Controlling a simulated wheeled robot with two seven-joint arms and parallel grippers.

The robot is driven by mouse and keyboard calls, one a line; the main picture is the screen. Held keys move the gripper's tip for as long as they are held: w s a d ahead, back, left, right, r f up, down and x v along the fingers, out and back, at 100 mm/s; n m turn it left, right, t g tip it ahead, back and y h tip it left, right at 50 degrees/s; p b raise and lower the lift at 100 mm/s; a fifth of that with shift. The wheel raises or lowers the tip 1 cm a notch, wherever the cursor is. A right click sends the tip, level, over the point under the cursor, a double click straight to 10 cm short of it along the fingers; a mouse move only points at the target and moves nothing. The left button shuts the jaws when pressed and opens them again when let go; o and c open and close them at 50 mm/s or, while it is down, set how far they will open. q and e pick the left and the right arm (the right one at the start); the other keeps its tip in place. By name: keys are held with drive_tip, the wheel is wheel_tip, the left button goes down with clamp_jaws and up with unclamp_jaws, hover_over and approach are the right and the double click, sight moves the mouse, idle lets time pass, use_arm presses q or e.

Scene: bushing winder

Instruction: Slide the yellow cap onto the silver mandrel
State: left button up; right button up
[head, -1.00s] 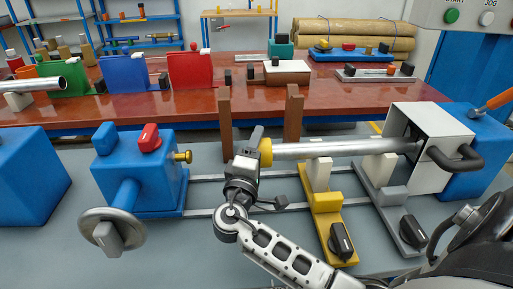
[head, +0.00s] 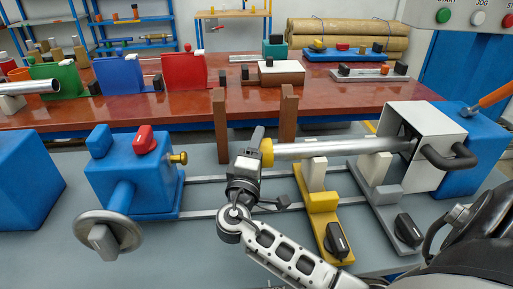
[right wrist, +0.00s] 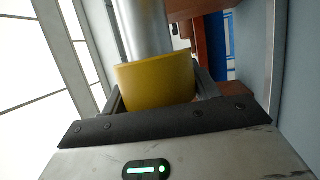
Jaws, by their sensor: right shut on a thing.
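The silver mandrel (head: 335,147) lies level, running left from the white guard box (head: 418,130) above the bench rails. The yellow cap (head: 266,153) is at the mandrel's left end, in line with it. My right gripper (head: 255,150) is shut on the cap from the left side. In the right wrist view the yellow cap (right wrist: 155,80) sits between the fingers, and the silver mandrel (right wrist: 143,28) meets its far rim. How far the cap covers the mandrel's end is hidden. My left gripper is not in view.
A yellow support (head: 322,203) and a grey support (head: 383,190) stand under the mandrel. A blue tailstock (head: 130,180) with a handwheel (head: 108,232) is at left. Two brown posts (head: 220,125) rise behind the gripper. The rails between tailstock and gripper are clear.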

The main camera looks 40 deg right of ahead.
drive_tip(key=o, duration=1.2)
drive_tip(key=shift+d, duration=0.15)
drive_tip(key=shift+s+a+f, duration=0.15)
drive_tip(key=shift+s+a, duration=0.05)
drive_tip(key=shift+a, duration=0.1)
use_arm(q)
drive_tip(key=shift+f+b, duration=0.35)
drive_tip(key=shift+b, duration=0.55)
use_arm(e)
drive_tip(key=v, duration=1.1)
drive_tip(key=shift+s+a, duration=0.15)
drive_tip(key=shift+s, duration=0.05)
